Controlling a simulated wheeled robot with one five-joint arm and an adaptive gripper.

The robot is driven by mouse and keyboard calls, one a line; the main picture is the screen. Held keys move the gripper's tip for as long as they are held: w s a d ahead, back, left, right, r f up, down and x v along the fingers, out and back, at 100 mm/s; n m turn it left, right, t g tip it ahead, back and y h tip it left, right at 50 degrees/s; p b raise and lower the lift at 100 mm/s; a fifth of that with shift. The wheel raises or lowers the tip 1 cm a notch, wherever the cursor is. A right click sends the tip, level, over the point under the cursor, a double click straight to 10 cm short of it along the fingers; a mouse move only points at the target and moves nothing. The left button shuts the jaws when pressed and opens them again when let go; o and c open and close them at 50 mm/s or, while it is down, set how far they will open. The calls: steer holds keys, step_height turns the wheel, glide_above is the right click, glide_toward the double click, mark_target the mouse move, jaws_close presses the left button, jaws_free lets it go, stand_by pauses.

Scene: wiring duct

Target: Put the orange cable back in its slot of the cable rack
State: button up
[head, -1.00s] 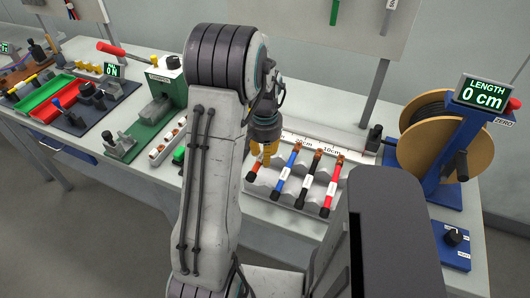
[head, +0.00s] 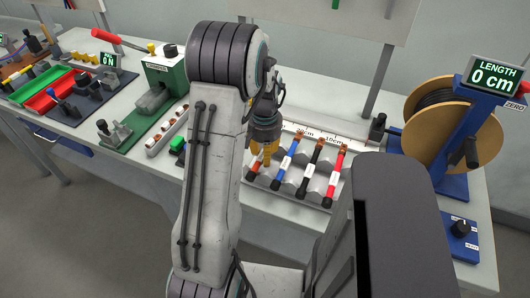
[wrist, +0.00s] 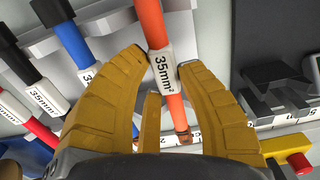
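My gripper (head: 263,152) is over the left end of the grey cable rack (head: 309,190). The cable's copper end points down in that view. In the head view the fingers hide most of this cable. Blue (head: 286,163), black (head: 309,169) and red (head: 335,178) cables lie in the rack to its right. Whether the orange cable touches the rack is not clear.
A cable spool (head: 440,125) on a blue stand with a 0 cm display (head: 496,75) stands to the right. A ruler strip (head: 322,136) runs behind the rack. To the left are a copper-lug holder (head: 167,132), a green press (head: 166,72) and coloured trays (head: 42,90).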

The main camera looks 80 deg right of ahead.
steer(key=o, duration=0.4)
step_height(320, 180, up, 12)
steer(key=shift+r, duration=0.1)
stand_by(0.6)
stand_by(0.6)
